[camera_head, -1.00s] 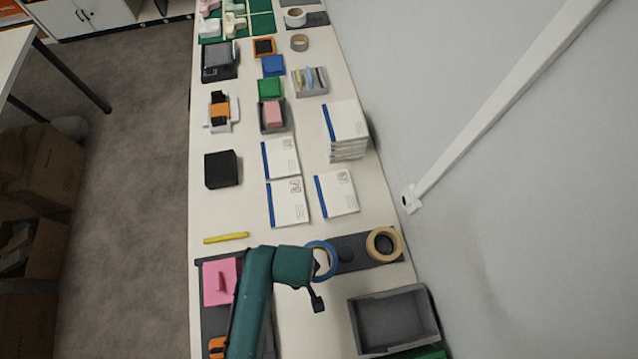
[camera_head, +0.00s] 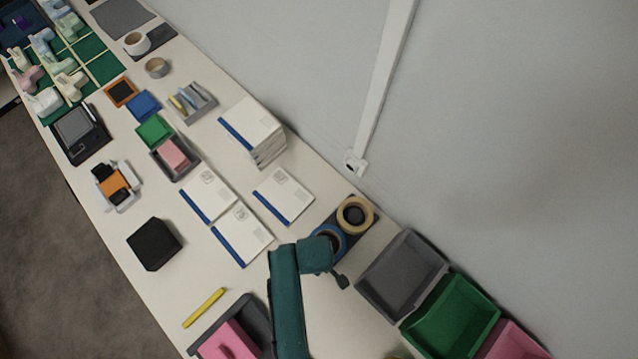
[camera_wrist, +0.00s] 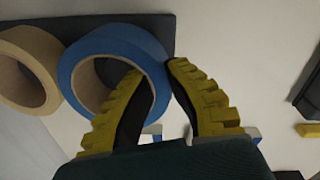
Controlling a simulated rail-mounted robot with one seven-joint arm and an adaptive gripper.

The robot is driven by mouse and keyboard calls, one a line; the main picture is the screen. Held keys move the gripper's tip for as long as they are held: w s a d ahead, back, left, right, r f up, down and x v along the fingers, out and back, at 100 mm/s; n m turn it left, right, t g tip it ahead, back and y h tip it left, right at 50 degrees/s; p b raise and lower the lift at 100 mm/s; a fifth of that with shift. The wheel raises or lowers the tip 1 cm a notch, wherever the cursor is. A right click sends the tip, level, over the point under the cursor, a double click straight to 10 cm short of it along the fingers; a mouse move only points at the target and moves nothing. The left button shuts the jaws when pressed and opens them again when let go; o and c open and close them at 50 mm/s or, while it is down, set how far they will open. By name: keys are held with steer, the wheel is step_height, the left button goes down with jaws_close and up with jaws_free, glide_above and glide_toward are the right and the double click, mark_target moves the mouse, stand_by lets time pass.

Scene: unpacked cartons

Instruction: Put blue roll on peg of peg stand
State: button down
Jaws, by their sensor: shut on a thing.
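The blue roll (camera_head: 342,235) lies beside a tan roll (camera_head: 355,214) at the dark flat plate (camera_head: 372,207) near the wall. In the wrist view the blue roll (camera_wrist: 110,40) fills the upper left, next to the tan roll (camera_wrist: 42,52). My gripper (camera_wrist: 155,70) is shut on the blue roll's near right wall, with one yellow-padded finger in its hole and the other outside. In the head view my teal wrist hides part of the roll and the fingertips. I cannot make out a peg or tell which thing is the peg stand.
Grey (camera_head: 402,277), green (camera_head: 452,312) and pink (camera_head: 512,342) bins stand at the right. White booklets (camera_head: 240,235) and a taller stack (camera_head: 252,125) lie beyond. A yellow stick (camera_head: 204,307) and a pink-topped tray (camera_head: 228,342) are at the left. The wall bounds the right side.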

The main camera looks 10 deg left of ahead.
steer(key=shift+f, duration=0.5)
steer(key=shift+f, duration=0.1)
steer(key=c, duration=1.2)
jaws_free()
steer(key=shift+c, duration=0.2)
